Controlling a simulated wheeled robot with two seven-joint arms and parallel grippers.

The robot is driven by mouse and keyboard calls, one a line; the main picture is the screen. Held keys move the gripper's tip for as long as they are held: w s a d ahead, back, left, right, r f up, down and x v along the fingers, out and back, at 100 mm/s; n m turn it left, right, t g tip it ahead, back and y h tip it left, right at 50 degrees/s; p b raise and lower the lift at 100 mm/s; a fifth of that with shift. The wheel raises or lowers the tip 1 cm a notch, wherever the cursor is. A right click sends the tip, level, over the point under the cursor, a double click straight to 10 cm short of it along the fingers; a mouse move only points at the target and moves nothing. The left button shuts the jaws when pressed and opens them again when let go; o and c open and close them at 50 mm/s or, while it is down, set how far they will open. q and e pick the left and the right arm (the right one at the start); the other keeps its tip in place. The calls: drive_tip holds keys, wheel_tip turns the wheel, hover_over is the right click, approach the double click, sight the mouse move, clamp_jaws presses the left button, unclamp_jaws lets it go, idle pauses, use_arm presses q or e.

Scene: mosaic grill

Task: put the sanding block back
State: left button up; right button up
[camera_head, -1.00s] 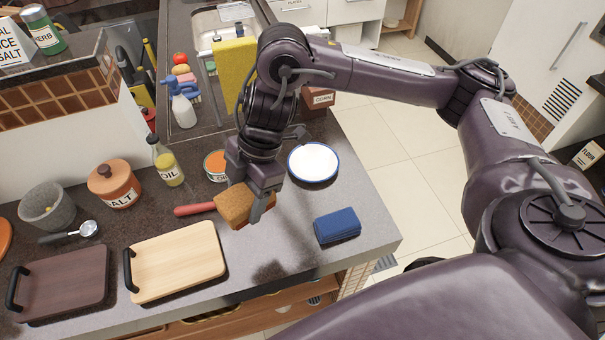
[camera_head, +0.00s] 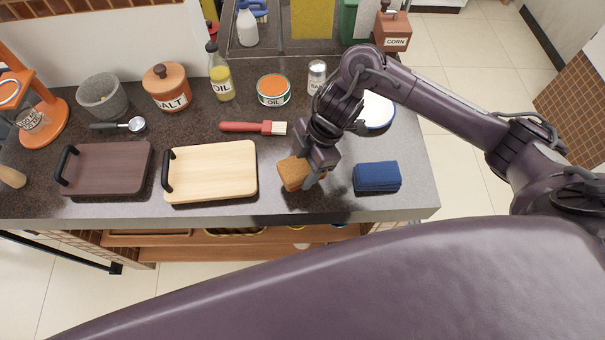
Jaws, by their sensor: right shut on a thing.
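The sanding block (camera_head: 293,174) is a brown-orange block. My right gripper (camera_head: 308,182) is shut on it. The block is close over the dark counter, between the light wooden board and the folded blue cloth; I cannot tell whether it touches the counter. The gripper's fingers cover part of its right side. My left gripper is not in view.
The light board (camera_head: 212,170) lies left of the block and the blue cloth (camera_head: 377,177) lies right. A red-handled brush (camera_head: 252,127) and an orange tin (camera_head: 273,90) are behind. A white plate (camera_head: 378,110) is partly behind my arm. The counter's front edge is close.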

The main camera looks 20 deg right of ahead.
sight(303, 176)
wheel_tip(303, 176, down, 4)
drive_tip(key=shift+r, duration=0.1)
idle(0.4)
drive_tip(key=shift+f, duration=0.35)
drive_tip(key=o, duration=1.1)
drive_tip(key=shift+r, duration=0.1)
drive_tip(key=shift+c, duration=0.2)
